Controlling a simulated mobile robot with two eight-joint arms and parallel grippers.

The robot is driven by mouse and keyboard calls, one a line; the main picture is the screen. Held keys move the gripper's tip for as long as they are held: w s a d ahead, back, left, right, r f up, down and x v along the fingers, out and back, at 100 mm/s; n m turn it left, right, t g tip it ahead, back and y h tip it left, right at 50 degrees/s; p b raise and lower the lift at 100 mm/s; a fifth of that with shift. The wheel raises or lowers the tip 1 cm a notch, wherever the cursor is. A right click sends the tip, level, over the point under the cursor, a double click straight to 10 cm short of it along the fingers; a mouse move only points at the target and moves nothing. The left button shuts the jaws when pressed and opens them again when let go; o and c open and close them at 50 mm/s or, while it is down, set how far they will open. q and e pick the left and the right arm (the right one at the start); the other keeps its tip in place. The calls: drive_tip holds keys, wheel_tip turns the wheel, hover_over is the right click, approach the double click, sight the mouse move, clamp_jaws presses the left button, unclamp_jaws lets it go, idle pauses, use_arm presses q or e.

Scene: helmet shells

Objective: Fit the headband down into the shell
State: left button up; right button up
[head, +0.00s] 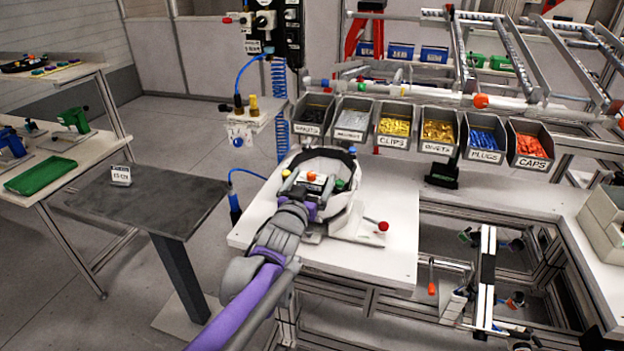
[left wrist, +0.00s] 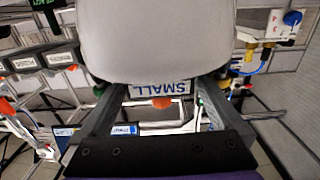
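The white shell (head: 352,212) sits open side up on the pale bench top, its dark rim showing at the back. The headband, with a label and orange and green knobs (head: 311,177), shows at the shell's opening; how deep it sits cannot be told. My left gripper (head: 305,192) reaches over the near side. In the left wrist view, my left gripper (left wrist: 162,92) has its fingers on both sides of a white "SMALL" label tab (left wrist: 160,87), which fills the gap. My right gripper is out of view.
Bins of small parts (head: 437,135) stand along the back of the bench. A red-knobbed lever (head: 382,226) is right of the shell. A dark side table (head: 150,205) with a small label block stands left. The bench's right front (head: 385,262) is clear.

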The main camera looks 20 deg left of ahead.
use_arm(q)
drive_tip(key=s, duration=1)
drive_tip(key=shift+s+a+b, duration=0.15)
drive_tip(key=shift+s+b, duration=0.2)
drive_tip(key=shift+s, duration=0.05)
drive_tip(key=s+f+g+p, duration=0.1)
drive_tip(key=s+f+g, duration=1.1)
drive_tip(key=s+f, duration=0.9)
drive_tip(key=s, duration=0.3)
drive_tip(key=shift+s+f+g+y, duration=0.15)
drive_tip(key=shift+s+g+y, duration=0.15)
drive_tip(key=shift+s, duration=0.1)
